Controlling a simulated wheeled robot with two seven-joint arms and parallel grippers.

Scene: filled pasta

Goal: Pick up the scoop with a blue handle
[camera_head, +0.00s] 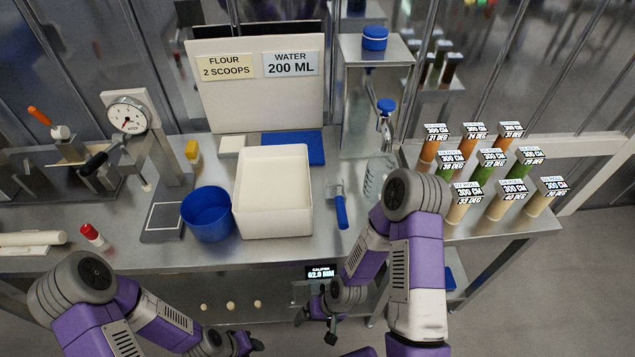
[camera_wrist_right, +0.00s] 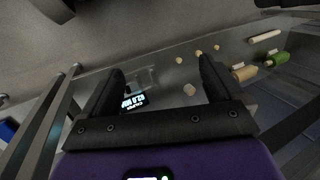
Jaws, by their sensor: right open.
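The scoop (camera_head: 341,209) lies on the metal table, just right of the white bin, with its blue handle toward the front edge. It is not seen in the right wrist view. My right gripper (camera_head: 316,325) is open and empty, low in front of the table edge and apart from the scoop. Its two dark fingers stand wide apart in the right wrist view (camera_wrist_right: 164,78). My left gripper (camera_head: 246,344) is at the bottom of the head view, partly hidden by its arm, and its jaws are not clear.
A white bin (camera_head: 240,215) and a blue bowl (camera_head: 207,217) stand left of the scoop. A glass jug (camera_head: 375,180) stands behind it to the right, near my right arm. Several labelled tubes stand on the right table. A caliper display (camera_head: 321,272) shows below the table edge.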

